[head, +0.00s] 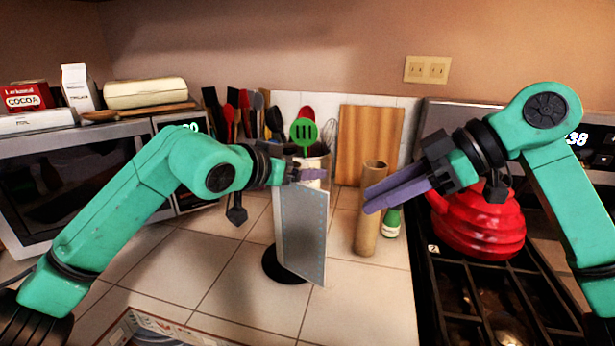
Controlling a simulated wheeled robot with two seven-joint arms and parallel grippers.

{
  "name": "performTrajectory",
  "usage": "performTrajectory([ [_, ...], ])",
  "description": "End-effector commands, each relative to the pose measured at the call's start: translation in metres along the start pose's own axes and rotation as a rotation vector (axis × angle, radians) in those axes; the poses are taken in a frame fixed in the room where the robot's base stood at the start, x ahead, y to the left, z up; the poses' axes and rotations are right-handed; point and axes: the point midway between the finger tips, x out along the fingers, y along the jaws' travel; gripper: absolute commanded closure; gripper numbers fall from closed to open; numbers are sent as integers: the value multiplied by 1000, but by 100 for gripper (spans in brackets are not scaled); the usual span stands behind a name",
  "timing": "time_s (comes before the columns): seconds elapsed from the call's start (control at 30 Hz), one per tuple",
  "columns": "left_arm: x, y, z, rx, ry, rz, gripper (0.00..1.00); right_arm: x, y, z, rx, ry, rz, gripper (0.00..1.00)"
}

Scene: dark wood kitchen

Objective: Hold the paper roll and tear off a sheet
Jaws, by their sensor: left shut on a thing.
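The paper roll (313,185) stands upright on a round black base (278,268) on the tiled counter, mostly hidden behind its hanging sheet. The pale grey sheet (303,238) hangs down in front of the roll, its lower corner out to the right. My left gripper (318,174) comes in from the left and is shut on the roll near its top; the exact contact is partly hidden. My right gripper (368,199) is to the right of the roll and apart from the sheet, its purple fingers pointing left. The gap between those fingers is unclear.
A tall tan cylinder (368,230) stands just below and behind my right fingers, with a green bottle (391,222) beside it. A red kettle (472,225) sits on the stove at right. Utensils and a cutting board (366,137) stand behind.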

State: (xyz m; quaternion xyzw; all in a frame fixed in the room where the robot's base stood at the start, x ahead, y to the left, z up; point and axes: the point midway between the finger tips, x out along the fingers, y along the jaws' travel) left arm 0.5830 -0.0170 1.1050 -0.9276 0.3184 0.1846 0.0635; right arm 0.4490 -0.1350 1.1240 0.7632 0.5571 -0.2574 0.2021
Motion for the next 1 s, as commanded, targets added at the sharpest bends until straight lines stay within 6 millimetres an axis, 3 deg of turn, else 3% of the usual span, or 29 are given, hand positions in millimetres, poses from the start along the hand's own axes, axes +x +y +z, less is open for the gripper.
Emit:
performTrajectory([
  [0.17, 0, 0, 0, 0, 0, 0, 69, 8, 5, 7, -295, 35, 56, 65],
  [0.43, 0, 0, 0, 0, 0, 0, 69, 26, 10, 19, -1207, 19, 263, 65],
  [0.8, 0, 0, 0, 0, 0, 0, 69, 52, -11, 24, -2475, -291, 481, 65],
  [1.0, 0, 0, 0, 0, 0, 0, 69, 59, -22, 22, -2836, -436, 521, 65],
])
